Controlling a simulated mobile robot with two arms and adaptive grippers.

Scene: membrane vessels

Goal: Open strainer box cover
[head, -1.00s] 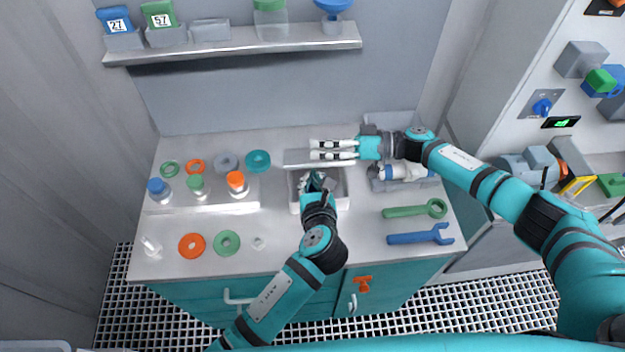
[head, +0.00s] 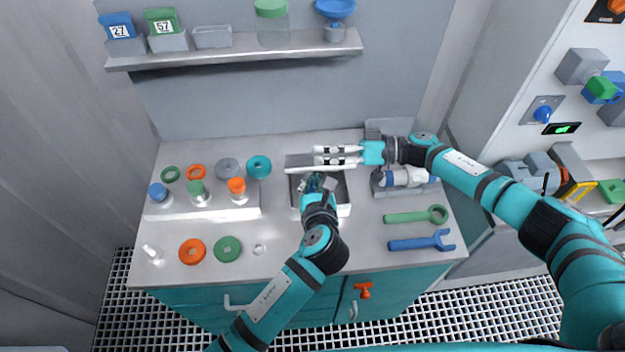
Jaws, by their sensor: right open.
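The strainer box (head: 346,205) is a pale open-topped box in the middle of the bench with a dark inside. Its flat grey cover (head: 298,162) stands at the box's back edge, with a light front edge; its exact tilt is hard to tell. My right gripper (head: 318,155) is open, with its fingers pointing left across the cover; whether they touch it is unclear. My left gripper (head: 318,183) points down at the box opening, and its fingers are mostly hidden by its own wrist.
Capped bottles (head: 198,194) and coloured rings (head: 258,166) are on the left. A green wrench (head: 410,217) and a blue wrench (head: 415,243) lie at right, in front of a white cylindrical vessel (head: 400,178). A shelf (head: 240,50) hangs above the back.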

